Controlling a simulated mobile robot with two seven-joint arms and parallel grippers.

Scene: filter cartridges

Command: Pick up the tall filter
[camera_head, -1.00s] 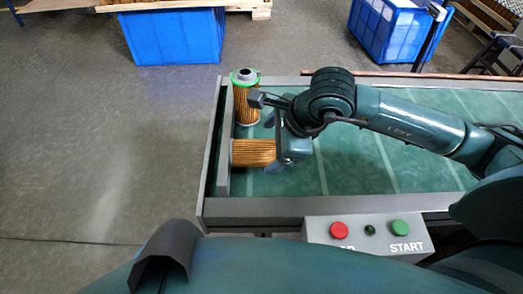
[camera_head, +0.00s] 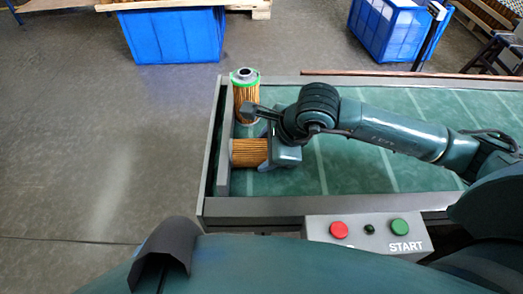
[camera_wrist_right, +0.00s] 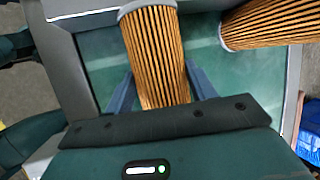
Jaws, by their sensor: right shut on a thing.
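An orange pleated filter (camera_head: 248,152) lies on its side on the green conveyor, its far end at the grey end rail. My right gripper (camera_head: 265,152) is shut on its near part. In the right wrist view the held filter (camera_wrist_right: 153,50) runs between the two blue fingers, its grey-capped end pointing away. A second orange pleated filter (camera_head: 246,103) with a green-rimmed grey top stands just behind it in the head view; it is partly seen at the right wrist view's upper right (camera_wrist_right: 272,22). My left gripper is not in view.
The green conveyor (camera_head: 400,110) is bare to the right, under my right arm. A grey end rail (camera_head: 224,150) closes its left end. A button box (camera_head: 369,236) with red and green buttons sits at the front edge. Blue crates (camera_head: 172,38) stand on the floor behind.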

